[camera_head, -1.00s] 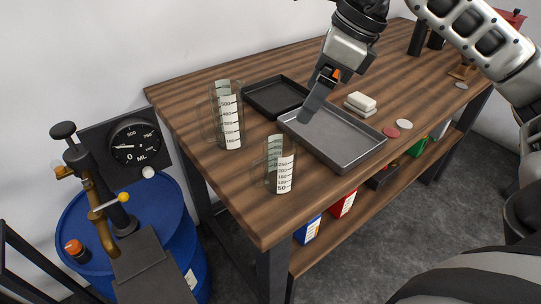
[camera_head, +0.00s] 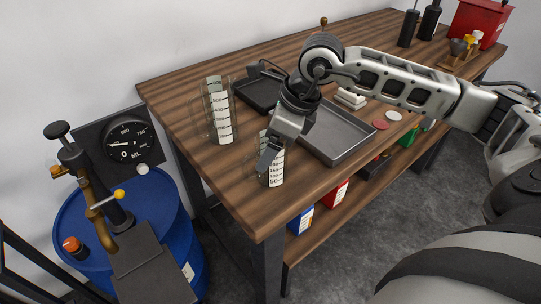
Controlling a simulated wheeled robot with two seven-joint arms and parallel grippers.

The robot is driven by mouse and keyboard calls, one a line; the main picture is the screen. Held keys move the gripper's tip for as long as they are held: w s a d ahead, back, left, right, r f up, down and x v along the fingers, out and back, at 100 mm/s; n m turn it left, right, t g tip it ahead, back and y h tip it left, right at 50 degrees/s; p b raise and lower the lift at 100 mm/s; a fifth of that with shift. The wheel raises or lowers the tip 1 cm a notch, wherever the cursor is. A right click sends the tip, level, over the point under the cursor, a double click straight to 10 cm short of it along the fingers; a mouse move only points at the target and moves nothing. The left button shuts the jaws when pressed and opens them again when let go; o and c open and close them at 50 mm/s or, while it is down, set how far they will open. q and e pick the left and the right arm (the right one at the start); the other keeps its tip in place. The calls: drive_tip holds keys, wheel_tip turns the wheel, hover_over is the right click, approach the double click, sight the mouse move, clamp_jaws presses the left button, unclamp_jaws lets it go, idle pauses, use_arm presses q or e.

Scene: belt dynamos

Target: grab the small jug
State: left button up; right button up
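The small jug (camera_head: 276,173), clear with a white measuring scale, stands upright on the wooden table (camera_head: 230,195) near its front left corner. My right gripper (camera_head: 265,160) comes in from the right and points down at the jug. Its fingers overlap the jug's upper part in the picture and hide some of it. I cannot tell whether they touch the jug or how far apart they are. A taller clear jug (camera_head: 222,117) with a similar scale stands behind and to the left. My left gripper is not in view.
A grey metal tray (camera_head: 335,155) lies right of the small jug, and a black tray (camera_head: 255,92) lies behind, partly hidden by my arm. White blocks (camera_head: 350,98) sit beyond. A blue barrel (camera_head: 165,225) with a pump and gauge (camera_head: 129,140) stands left of the table.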

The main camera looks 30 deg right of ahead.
drive_tip(key=c, duration=1.2)
drive_tip(key=shift+r, duration=0.15)
